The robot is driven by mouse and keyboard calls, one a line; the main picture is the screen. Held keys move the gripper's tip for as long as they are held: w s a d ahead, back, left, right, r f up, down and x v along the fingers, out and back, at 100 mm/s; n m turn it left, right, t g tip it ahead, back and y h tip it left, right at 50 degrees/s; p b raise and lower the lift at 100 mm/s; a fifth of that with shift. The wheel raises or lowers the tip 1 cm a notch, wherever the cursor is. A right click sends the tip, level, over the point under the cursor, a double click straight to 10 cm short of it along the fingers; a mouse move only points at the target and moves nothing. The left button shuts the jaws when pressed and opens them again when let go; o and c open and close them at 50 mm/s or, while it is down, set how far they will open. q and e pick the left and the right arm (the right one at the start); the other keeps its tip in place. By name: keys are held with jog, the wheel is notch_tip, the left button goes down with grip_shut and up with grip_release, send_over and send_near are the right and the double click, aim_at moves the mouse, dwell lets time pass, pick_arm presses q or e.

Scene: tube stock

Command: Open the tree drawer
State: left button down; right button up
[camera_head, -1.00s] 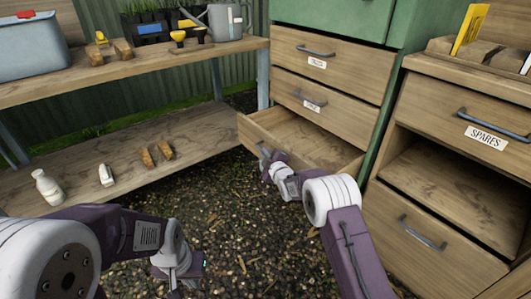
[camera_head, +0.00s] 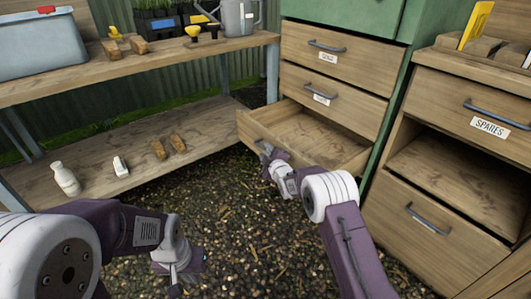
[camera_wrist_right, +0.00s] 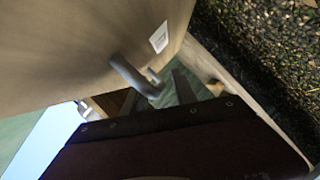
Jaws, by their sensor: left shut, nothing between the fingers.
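The lowest visible drawer (camera_head: 318,136) of the green-framed cabinet stands pulled out, and its inside looks empty. Its front label (camera_wrist_right: 158,37) shows in the right wrist view but is unreadable, so I cannot tell whether it names the tree drawer. My right gripper (camera_head: 267,152) is at this drawer's front, with its fingers (camera_wrist_right: 168,88) around the grey handle (camera_wrist_right: 130,76); it appears shut on it. Two shut drawers above, the top one (camera_head: 365,62) and the middle one (camera_head: 352,102), bear small labels that I cannot read surely. My left gripper (camera_head: 176,284) is shut and empty above the gravel.
A cabinet at right has a drawer marked SPARES (camera_head: 485,115), an open bay and a lower drawer (camera_head: 415,235). A wooden bench (camera_head: 150,68) at left holds a watering can (camera_head: 238,17); its lower shelf (camera_head: 125,170) holds a white bottle (camera_head: 66,179). Gravel between is clear.

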jog(key=shift+s+r+p, duration=0.15)
jog(key=shift+s+p, duration=0.05)
jog(key=shift+p, duration=0.1)
jog(key=p+v, duration=0.1)
jog(key=v, duration=0.7)
jog(key=shift+s+d, duration=0.15)
jog(key=shift+s, duration=0.15)
